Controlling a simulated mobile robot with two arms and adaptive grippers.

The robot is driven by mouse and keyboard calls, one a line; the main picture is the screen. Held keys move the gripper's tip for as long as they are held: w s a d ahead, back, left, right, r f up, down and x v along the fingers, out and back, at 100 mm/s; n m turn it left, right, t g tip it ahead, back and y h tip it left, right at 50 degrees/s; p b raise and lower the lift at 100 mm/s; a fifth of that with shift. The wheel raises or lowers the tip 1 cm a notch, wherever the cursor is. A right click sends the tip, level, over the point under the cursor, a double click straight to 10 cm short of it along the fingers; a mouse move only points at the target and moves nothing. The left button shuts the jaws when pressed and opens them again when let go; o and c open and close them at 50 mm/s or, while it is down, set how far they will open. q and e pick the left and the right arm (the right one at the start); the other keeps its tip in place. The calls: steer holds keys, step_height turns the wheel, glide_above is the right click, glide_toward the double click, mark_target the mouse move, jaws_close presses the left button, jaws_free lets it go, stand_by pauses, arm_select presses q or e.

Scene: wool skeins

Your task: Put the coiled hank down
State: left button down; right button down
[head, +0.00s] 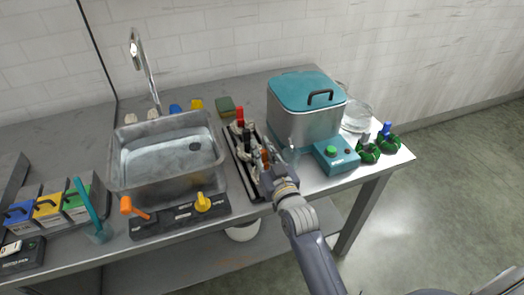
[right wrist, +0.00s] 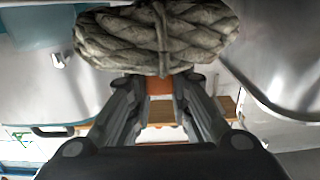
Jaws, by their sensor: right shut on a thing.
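My right gripper (head: 268,168) is over the near end of a dark narrow tray (head: 234,166). It is shut on the orange tab of a grey coiled hank. In the right wrist view the hank (right wrist: 155,38) is a thick, twisted grey coil just past the fingertips (right wrist: 158,88), with the orange tab (right wrist: 159,84) between them. In the head view the gripper hides much of this hank, and I cannot tell whether it touches the tray. Further grey hanks stand in the tray behind it, with a red tab (head: 240,114) and a black tab (head: 247,132). My left gripper is out of view.
A metal sink (head: 166,156) is left of the tray. Two green hanks (head: 368,153) stand near the right table edge, by a glass bowl (head: 356,117).

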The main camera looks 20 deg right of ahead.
steer(key=shift+f, duration=0.2)
steer(key=shift+f, duration=0.15)
steer(key=c, duration=1.5)
jaws_free()
steer(key=shift+o, duration=0.2)
steer(key=shift+s+r, duration=0.1)
steer(key=shift+r, duration=0.1)
steer(key=s, duration=1)
steer(key=shift+s+d+b, duration=0.1)
steer(key=shift+d+b, duration=0.1)
steer(key=shift+b, duration=0.2)
steer(key=shift+s, duration=0.8)
